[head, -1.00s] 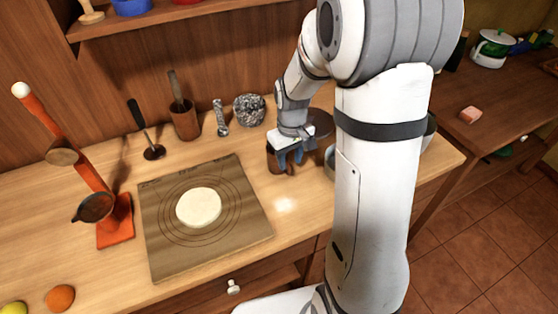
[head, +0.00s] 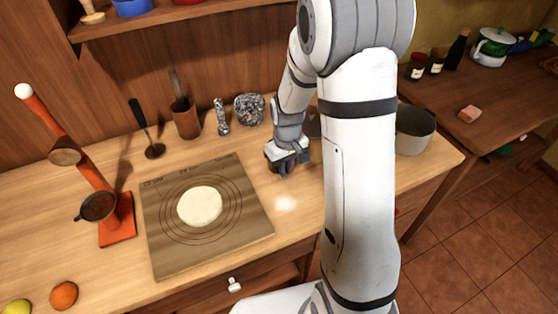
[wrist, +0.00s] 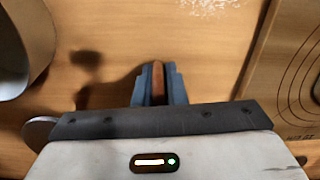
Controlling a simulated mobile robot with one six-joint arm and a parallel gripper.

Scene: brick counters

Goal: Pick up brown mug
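The brown mug shows in the wrist view only as a narrow reddish-brown piece (wrist: 158,82), perhaps its handle or wall, between the two blue-grey fingers. The rest of it is hidden, by the gripper body or out of frame. My gripper (wrist: 158,88) points down at the counter with its fingers close on both sides of this piece, and no gap shows. In the head view my gripper (head: 287,168) is low over the counter, right of the pastry mat, and no mug can be made out there.
The pastry mat (head: 160,240) with a round of dough (head: 200,206) lies left of my gripper. A grey pot (head: 415,130) stands to the right. A wooden holder (head: 186,122), a metal shaker-like item (head: 221,118) and a speckled bowl (head: 249,109) stand behind.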

